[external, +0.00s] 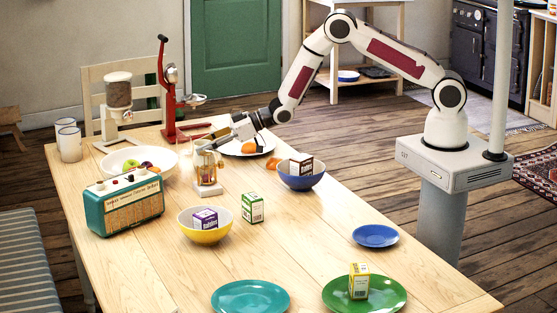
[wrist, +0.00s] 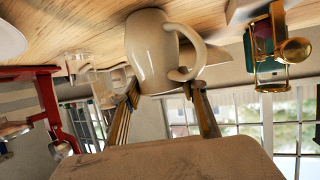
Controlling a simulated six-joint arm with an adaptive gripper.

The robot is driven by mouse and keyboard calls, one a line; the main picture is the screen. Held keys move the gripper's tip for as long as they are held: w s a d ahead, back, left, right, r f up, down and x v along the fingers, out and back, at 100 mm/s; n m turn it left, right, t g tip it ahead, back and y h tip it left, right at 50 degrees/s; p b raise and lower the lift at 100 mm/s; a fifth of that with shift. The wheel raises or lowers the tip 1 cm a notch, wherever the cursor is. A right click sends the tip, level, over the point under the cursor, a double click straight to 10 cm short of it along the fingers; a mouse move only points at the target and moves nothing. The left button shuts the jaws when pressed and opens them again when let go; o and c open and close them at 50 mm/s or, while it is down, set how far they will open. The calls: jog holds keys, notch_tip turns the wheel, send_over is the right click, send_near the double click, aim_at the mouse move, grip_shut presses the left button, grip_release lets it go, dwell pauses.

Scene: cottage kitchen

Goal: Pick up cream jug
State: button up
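The cream jug (wrist: 152,52) is large in the middle of the upside-down wrist view, its handle on the right. My gripper (wrist: 163,97) has its two fingers apart, reaching to either side of the jug's lower end in that picture. The jug hides the fingertips, so I cannot tell whether they press on it or stand clear. In the external view my gripper (external: 207,145) is low over the back of the table, just above and behind a brass-framed glass device. The jug is hard to make out there.
The brass device (external: 207,174) stands close in front. A red juicer (external: 170,92) stands behind, a white plate (external: 233,148) with orange fruit to the right, a fruit bowl (external: 128,163) to the left. A blue bowl (external: 302,180) stands further right.

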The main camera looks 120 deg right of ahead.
grip_shut()
jog(key=shift+r, duration=0.1)
notch_tip(320, 180, up, 10)
dwell(0.7)
dwell(0.4)
